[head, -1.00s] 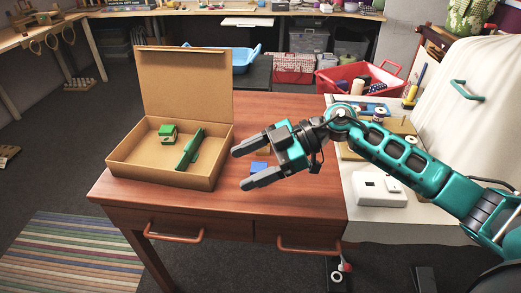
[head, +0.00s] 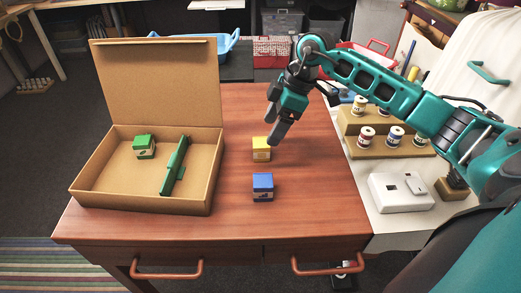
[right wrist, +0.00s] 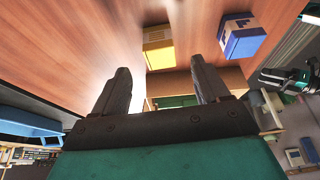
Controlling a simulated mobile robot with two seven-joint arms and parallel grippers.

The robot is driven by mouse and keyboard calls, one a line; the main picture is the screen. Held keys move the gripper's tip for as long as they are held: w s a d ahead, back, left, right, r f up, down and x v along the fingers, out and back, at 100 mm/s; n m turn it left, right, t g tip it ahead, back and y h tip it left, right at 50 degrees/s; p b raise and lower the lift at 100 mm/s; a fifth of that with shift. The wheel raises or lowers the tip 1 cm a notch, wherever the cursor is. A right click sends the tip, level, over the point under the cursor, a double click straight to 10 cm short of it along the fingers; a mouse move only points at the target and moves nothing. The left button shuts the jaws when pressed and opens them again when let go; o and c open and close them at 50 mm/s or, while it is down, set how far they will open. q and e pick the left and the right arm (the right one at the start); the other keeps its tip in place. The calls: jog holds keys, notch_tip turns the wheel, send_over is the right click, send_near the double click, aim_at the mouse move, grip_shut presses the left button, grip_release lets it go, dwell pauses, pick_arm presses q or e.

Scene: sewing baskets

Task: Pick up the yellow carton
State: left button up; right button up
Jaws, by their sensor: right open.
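The yellow carton (head: 261,150) stands on the wooden table, right of the cardboard box and behind the blue carton. In the right wrist view the yellow carton (right wrist: 158,48) lies ahead of the fingertips, roughly between their lines. My right gripper (head: 272,127) is above the table, just beyond and to the right of the yellow carton, with fingers pointing down. It is open and empty, its two fingers (right wrist: 160,75) spread apart in the right wrist view. I do not see contact with the carton. My left gripper is not in the head view.
The blue carton (head: 263,187) stands in front of the yellow one. Thread spools and a white device (head: 401,192) are at right. The table's right front is clear.

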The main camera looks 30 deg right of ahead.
aim_at(262, 142)
jog(key=x, duration=0.3)
jog(key=b+x, duration=0.1)
jog(key=x, duration=0.2)
jog(key=shift+w+a+f, duration=0.15)
jog(key=shift+w+a, duration=0.05)
jog(key=shift+a, duration=0.15)
jog(key=c, duration=1.1)
